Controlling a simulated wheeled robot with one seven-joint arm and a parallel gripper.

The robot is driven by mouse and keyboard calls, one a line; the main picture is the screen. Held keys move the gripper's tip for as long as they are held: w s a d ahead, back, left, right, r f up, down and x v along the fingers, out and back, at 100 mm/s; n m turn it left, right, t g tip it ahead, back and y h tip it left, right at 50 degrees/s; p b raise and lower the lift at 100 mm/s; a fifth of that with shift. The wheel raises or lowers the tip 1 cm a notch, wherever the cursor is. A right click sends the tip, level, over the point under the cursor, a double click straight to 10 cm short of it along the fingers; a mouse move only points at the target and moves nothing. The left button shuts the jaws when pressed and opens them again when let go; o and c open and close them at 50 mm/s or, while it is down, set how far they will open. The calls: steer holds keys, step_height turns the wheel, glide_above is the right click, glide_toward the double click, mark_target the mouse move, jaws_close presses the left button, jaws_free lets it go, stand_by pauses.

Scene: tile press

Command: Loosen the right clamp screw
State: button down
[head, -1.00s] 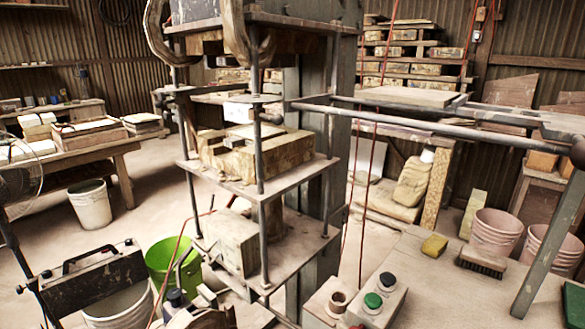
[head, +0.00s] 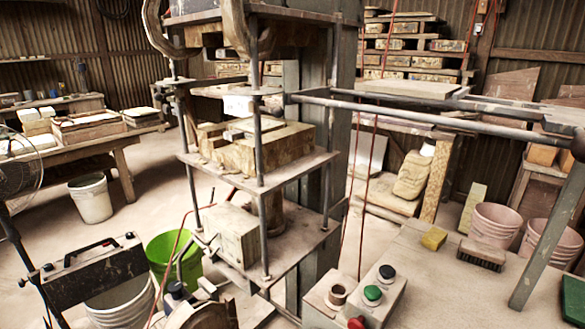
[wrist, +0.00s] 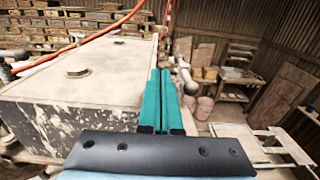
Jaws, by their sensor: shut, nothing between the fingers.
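The tile press (head: 260,160) stands in the middle of the head view, with upright rods, plates and a wooden mould block (head: 265,150) on its middle plate. A dark knob-ended bar (head: 262,115) shows at its front, above the mould. I cannot tell which part is the right clamp screw. My gripper is not in the head view. In the wrist view my gripper (wrist: 161,75) has two teal fingers pressed together with nothing between them. They are beside the right end of a large speckled block (wrist: 75,95) with bolt heads (wrist: 77,72) on top; I cannot tell whether they touch it.
Red cords hang near the press. Open floor lies behind left.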

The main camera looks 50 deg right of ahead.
stand_by(0.4)
steer(key=shift+s+f+b, duration=0.1)
steer(key=shift+s+b, duration=0.65)
steer(key=shift+s, duration=1.3)
steer(key=shift+w, duration=0.1)
steer(key=shift+w+a, duration=0.1)
steer(key=shift+w, duration=0.5)
steer(key=a+b, duration=0.4)
steer(key=a, duration=0.6)
steer(key=shift+w+b, duration=0.35)
